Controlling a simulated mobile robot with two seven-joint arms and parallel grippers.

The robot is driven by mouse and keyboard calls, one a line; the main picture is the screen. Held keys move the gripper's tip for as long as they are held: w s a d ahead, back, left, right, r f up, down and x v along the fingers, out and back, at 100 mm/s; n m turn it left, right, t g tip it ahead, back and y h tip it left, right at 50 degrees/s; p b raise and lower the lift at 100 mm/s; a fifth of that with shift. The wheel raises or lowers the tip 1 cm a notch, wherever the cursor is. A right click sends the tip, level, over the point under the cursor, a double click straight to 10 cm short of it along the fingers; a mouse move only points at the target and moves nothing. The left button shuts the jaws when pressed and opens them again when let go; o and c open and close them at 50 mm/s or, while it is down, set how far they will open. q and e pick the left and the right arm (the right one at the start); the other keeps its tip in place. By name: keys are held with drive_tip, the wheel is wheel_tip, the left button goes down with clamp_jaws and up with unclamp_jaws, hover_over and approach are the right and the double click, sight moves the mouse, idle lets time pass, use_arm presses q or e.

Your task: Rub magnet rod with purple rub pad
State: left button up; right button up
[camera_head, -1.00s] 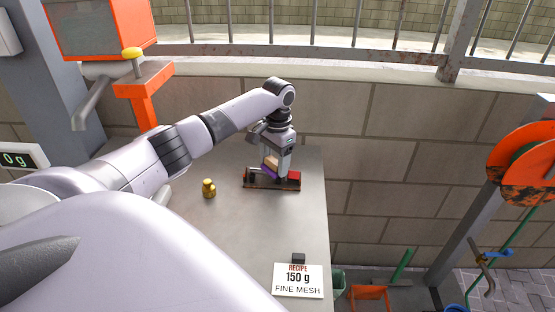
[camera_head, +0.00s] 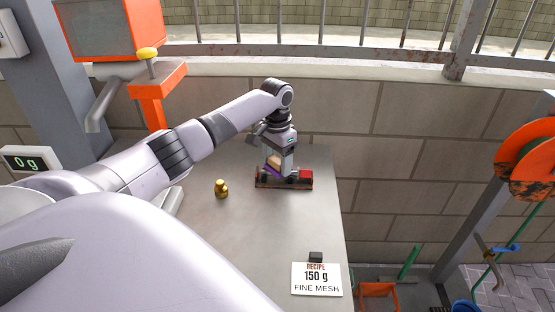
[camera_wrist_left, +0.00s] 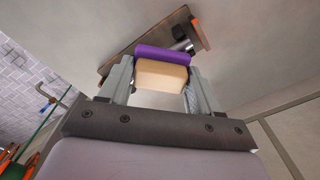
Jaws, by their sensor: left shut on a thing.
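My left gripper (camera_head: 277,165) is shut on the rub pad (camera_wrist_left: 162,72), a tan block with a purple face. In the left wrist view the pad sits between the two fingers, its purple side turned away from the palm. The pad is over a dark, narrow board (camera_head: 265,184) on the grey bench. A dark and silvery cylinder (camera_wrist_left: 182,36), seemingly the magnet rod, lies along the board and is partly hidden by the pad. I cannot tell whether the pad touches it. My right gripper is not in view.
A small brass weight (camera_head: 221,188) stands on the bench, left of the board. A scale display (camera_head: 27,159) reads 0 g. The bench (camera_head: 270,225) between them is clear.

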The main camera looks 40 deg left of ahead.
use_arm(q)
drive_tip(key=shift+s+a+r, duration=0.45)
drive_tip(key=shift+a+r, duration=0.1)
drive_tip(key=shift+a, duration=0.1)
wheel_tip(320, 180, up, 6)
drive_tip(key=shift+d+f, duration=0.1)
drive_tip(key=shift+f, duration=0.05)
drive_tip(key=shift+r, duration=1.7)
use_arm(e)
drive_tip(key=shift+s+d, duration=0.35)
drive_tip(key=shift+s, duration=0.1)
